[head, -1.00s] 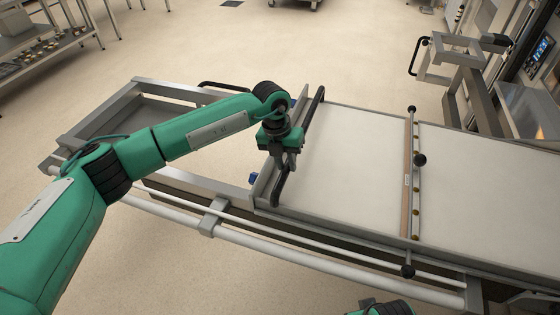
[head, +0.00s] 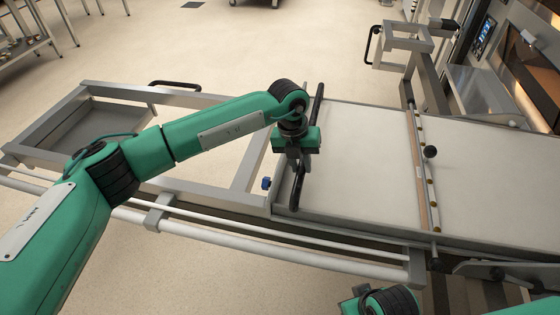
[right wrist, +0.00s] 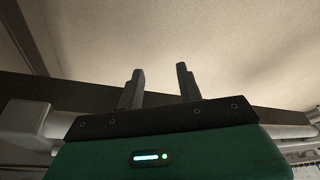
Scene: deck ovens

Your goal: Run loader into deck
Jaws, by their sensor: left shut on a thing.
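The loader (head: 355,114) is a long pale flat bed in a metal frame, running left to right in the head view. A black handle bar (head: 318,104) crosses its left end. My left gripper (head: 299,165) is shut on that bar near its middle. The deck oven (head: 538,75) stands at the right edge, with a warm glow inside its opening. The loader's far right end runs out of the picture. My right gripper (right wrist: 160,85) shows in the right wrist view with its two fingers apart and nothing between them.
A crossbar with black knobs (head: 431,152) spans the bed. A metal bracket with a black handle (head: 374,47) stands beside the oven. A steel shelf (head: 482,92) juts out there. Open floor (head: 215,45) lies behind the loader. A rack stands at upper left.

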